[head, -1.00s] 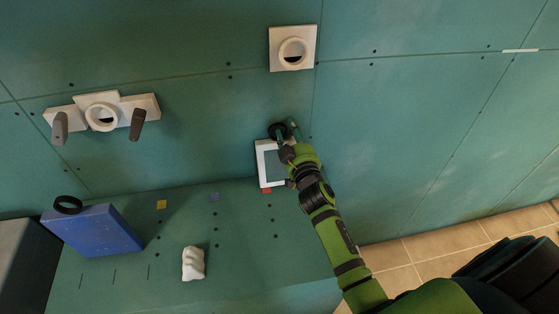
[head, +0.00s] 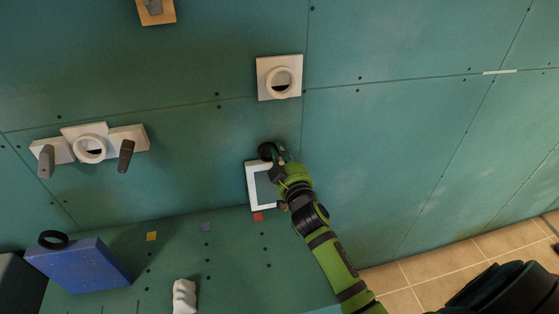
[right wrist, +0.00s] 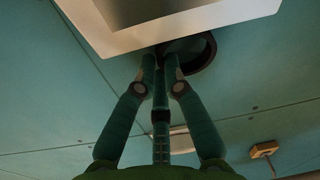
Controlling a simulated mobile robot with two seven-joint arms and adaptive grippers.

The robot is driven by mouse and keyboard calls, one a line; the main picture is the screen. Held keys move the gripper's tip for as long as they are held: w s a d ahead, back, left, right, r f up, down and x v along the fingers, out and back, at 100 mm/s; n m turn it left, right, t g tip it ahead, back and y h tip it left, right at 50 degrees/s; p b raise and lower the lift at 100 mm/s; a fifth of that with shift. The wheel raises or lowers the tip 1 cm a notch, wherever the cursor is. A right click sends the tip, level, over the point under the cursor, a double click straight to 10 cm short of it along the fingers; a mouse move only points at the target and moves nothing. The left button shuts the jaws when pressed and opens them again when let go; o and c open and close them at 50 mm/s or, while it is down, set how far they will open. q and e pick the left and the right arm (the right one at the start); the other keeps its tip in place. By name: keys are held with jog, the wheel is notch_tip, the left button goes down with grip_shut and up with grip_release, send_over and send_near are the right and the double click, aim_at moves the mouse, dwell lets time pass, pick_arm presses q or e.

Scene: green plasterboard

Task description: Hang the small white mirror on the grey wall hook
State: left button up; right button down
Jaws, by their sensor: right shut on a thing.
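The small mirror has a white frame (head: 252,188), grey glass and a black ring (head: 267,151) at its top edge. In the head view it is upright in front of the green wall, above a small red patch. My right gripper (head: 279,160) is shut on the mirror near the ring. In the right wrist view the mirror's frame (right wrist: 215,14) fills the top, with my fingertips (right wrist: 161,60) just below it by the ring. The grey hook on a wooden plate (head: 154,10) is at the top edge, up and left of the mirror. My left gripper is out of view.
A white plate with a round collar (head: 279,78) is on the wall above the mirror. Two grey pegs (head: 125,155) and another collar (head: 89,149) are at left. A blue box (head: 78,266) with a black ring and a white lump (head: 184,296) are on the ledge below.

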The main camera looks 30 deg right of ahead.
aim_at(276, 133)
notch_tip(276, 133, up, 4)
jog(key=shift+r, duration=0.1)
jog(key=shift+s+a+b, duration=0.15)
jog(key=shift+s+b, duration=0.15)
jog(key=shift+s, duration=0.3)
jog(key=s+a, duration=0.2)
jog(key=s, duration=0.7)
jog(key=s+a+b, duration=0.1)
jog(key=s+a, duration=0.1)
jog(key=s, duration=0.7)
jog(key=shift+a, duration=0.3)
jog(key=shift+w, duration=0.1)
jog(key=c, duration=1.9)
grip_release()
grip_shut()
